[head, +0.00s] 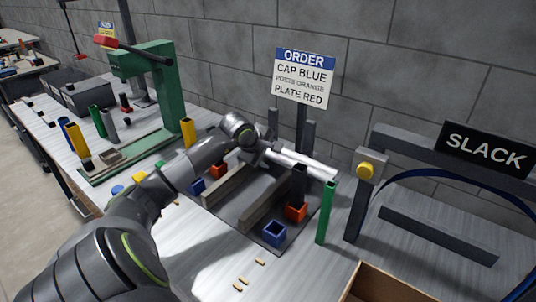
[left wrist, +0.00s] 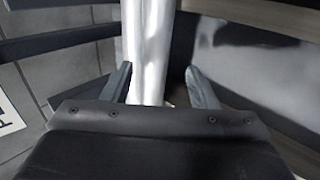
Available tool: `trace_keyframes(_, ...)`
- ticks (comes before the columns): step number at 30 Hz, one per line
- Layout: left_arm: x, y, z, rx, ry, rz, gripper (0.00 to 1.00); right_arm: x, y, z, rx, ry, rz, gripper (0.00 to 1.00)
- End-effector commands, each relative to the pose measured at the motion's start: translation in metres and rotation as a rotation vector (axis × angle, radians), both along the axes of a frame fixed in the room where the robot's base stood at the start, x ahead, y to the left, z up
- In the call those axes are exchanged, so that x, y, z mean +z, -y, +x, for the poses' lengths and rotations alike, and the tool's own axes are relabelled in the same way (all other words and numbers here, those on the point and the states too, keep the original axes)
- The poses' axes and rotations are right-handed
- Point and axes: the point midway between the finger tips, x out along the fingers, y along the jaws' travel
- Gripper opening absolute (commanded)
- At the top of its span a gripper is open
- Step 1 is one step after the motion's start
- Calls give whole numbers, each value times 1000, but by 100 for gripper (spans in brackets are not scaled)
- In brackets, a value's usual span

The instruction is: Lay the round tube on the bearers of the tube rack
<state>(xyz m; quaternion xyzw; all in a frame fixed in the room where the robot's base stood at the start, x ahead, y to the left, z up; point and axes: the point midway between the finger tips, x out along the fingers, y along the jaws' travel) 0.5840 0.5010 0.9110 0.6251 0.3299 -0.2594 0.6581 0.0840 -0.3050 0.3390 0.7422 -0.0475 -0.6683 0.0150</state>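The round tube (head: 312,167) is smooth and silvery. It lies across the far part of the tube rack, over its bearers (head: 266,204); whether it touches them I cannot tell. My left gripper (head: 264,152) is at the tube's left part. In the left wrist view the tube (left wrist: 149,45) runs between the two fingers of my left gripper (left wrist: 160,88). The fingers stand apart, with a visible gap between the tube and the right finger. The arm hides the tube's left end in the head view. My right gripper is out of view.
An order sign (head: 304,78) rises behind. A green press (head: 150,85) stands left; a slack frame (head: 440,240) stands right.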

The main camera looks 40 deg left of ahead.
Motion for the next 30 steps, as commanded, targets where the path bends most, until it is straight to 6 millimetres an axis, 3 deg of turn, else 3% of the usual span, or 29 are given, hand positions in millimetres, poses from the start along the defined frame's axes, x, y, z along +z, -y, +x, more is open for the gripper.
trace_keyframes(11, 9, -1, -8, 0, 1, 4, 53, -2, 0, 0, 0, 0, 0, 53)
trace_keyframes(30, 76, 5, -66, 1, -1, 7, 53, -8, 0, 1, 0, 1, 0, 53)
